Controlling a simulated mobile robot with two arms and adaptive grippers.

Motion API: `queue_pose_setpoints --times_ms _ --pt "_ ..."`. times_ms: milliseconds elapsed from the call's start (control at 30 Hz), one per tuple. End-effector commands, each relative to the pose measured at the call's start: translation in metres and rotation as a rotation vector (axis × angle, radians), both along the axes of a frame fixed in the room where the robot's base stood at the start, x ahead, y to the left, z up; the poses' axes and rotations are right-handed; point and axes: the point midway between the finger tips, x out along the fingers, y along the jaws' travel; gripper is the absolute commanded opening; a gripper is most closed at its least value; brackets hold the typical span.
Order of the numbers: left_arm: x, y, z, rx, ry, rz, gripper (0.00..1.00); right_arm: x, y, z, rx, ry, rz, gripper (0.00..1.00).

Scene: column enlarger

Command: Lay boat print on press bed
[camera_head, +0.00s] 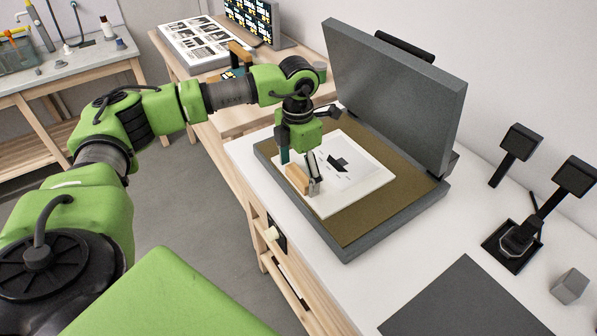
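The boat print, a white sheet (368,179) with a small dark boat picture, lies on the brown bed (372,225) of the grey press. A wooden grip (297,179) with a metal clip sits at the print's left edge. My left gripper (299,166) points down over this grip. Its fingers are spread, one on either side of the grip's upper part; whether they touch it is hard to tell. The press lid (395,95) stands raised behind the bed. My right gripper is not in view.
A dark flat mat (465,305) lies at the front right of the white table. A black stand with lamp heads (514,240) and a small grey block (570,286) are further right. Behind, a wooden table holds a sheet of pictures (205,42) and a screen (250,20).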

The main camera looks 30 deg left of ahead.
Motion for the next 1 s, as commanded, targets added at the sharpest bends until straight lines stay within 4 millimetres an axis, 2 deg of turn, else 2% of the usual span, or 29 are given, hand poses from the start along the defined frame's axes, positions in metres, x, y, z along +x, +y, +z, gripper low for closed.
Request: queue_pose_setpoints --times_ms 467,1000 --pt "0.000 0.000 0.000 0.001 0.002 0.000 0.81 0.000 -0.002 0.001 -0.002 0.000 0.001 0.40" --pt "0.000 0.000 0.021 0.000 0.001 0.000 0.81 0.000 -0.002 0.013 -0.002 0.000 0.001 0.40"
